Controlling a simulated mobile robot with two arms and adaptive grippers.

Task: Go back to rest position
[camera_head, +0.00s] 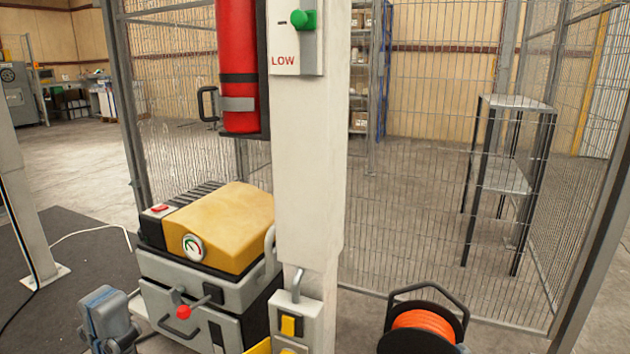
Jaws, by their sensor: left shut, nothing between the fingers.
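My left gripper (110,340) shows at the bottom left, grey-blue, partly cut off by the lower edge. It is shut and empty. It is left of the machine's lower housing (185,320), near a red-knobbed lever, and I cannot tell how near in depth. My right gripper is not in view. The column carries a green knob (303,19) beside the word LOW.
A red cylinder (238,65) is mounted beside the column. An orange cable reel (425,322) stands at the bottom right. Wire mesh fencing (430,200) runs behind, with a shelf stand (510,175) at the right. A dark mat (70,250) lies on the left floor.

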